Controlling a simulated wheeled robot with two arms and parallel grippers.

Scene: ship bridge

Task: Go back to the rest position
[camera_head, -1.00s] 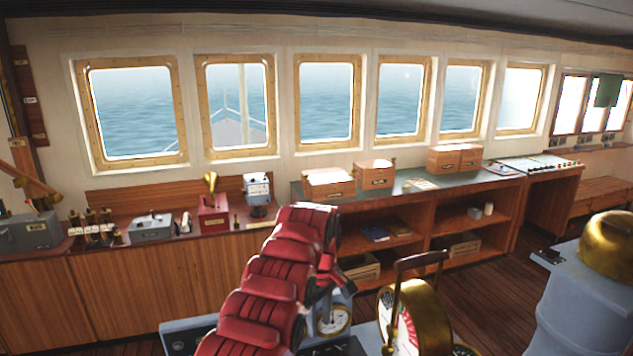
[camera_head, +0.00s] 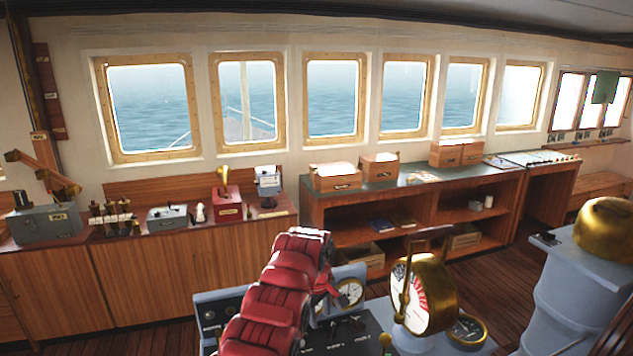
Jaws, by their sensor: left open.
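My red, segmented left arm rises from the bottom middle of the head view and bends over at its top. My left gripper (camera_head: 333,288) is small and partly hidden at the far side of the arm, just above the grey-blue console (camera_head: 362,325). It is open, and I see nothing held in it. My right gripper is not in view.
A brass telegraph with a round dial (camera_head: 424,293) stands on the console right of my left gripper. A large brass dome on a blue-grey pedestal (camera_head: 580,280) stands at right. Wooden cabinets (camera_head: 165,275) and an open shelf unit line the far wall.

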